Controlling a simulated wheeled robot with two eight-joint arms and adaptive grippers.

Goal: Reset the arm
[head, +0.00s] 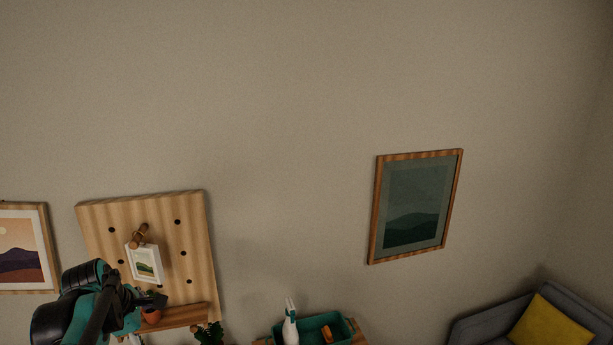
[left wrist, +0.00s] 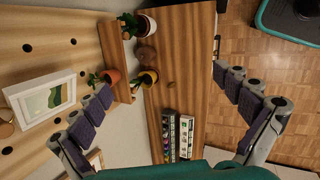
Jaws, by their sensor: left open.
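My left arm comes in at the lower left of the head view, teal and black, in front of the pegboard (head: 190,235). My left gripper shows in the left wrist view (left wrist: 162,82) with its two purple-padded fingers spread wide and nothing between them. Beyond the fingers lie the wooden desk top (left wrist: 190,60) and the small shelf (left wrist: 118,60). In the head view the arm partly hides the shelf and the pegboard's lower left. My right gripper is in neither view.
A small white-framed picture (head: 146,264) hangs by a wooden peg (head: 139,236) on the pegboard. A box of colourful items (left wrist: 178,135) lies on the desk. A teal tray (head: 316,328) is at the bottom.

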